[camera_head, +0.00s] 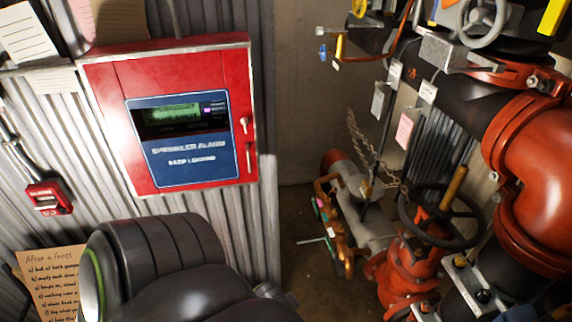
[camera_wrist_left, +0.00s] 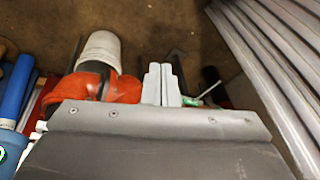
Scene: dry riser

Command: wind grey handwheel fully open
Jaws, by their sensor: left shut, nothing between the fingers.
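A grey handwheel (camera_head: 482,22) is at the top right of the head view, partly cut off by the top edge, on dark pipework. A larger black handwheel (camera_head: 440,216) sits lower on a red valve, with a wooden-coloured bar standing at its rim. My left arm fills the bottom of the head view, and its fingers are hidden there. In the left wrist view my left gripper (camera_wrist_left: 161,84) is shut and empty, pointing toward the floor. The grey handwheel does not show in that view, and my left gripper is well apart from it. My right gripper is not in view.
A red alarm panel (camera_head: 172,118) hangs on the corrugated wall above my left arm. Large red pipe fittings (camera_head: 540,165) crowd the right. A chain (camera_head: 362,145) and paper tags hang in the middle. An orange coupling (camera_wrist_left: 122,89) lies close left of my fingers in the wrist picture.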

